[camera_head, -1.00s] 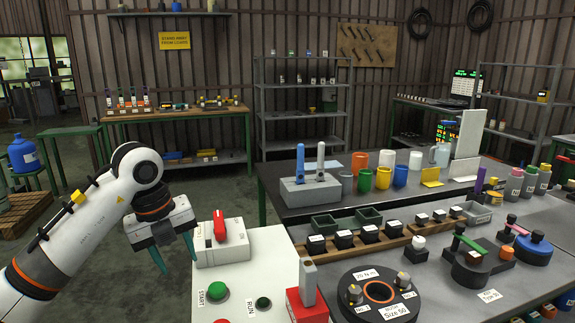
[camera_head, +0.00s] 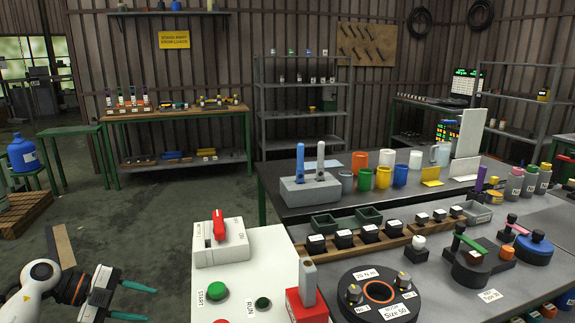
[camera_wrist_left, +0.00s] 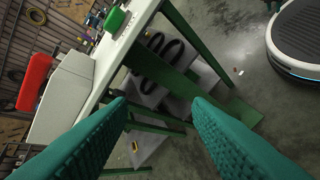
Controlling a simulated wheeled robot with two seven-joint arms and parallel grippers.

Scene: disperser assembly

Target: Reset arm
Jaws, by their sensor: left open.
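My left gripper (camera_head: 137,302) is at the lower left of the head view, low and left of the white control panel (camera_head: 246,272). Its green fingers are apart with nothing between them. In the left wrist view the two green fingers (camera_wrist_left: 160,120) frame empty space, with the floor and a green table frame beyond. The red switch (camera_head: 219,227) on its grey box and the green START button (camera_head: 218,292) show on the panel. The red switch also shows in the left wrist view (camera_wrist_left: 35,82). My right gripper is not in view.
A black dial fixture (camera_head: 378,293) and a red block with a grey lever (camera_head: 307,300) stand right of the panel. The long bench (camera_head: 330,207) holds cups and bottles. Open concrete floor (camera_head: 150,225) lies left of the panel.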

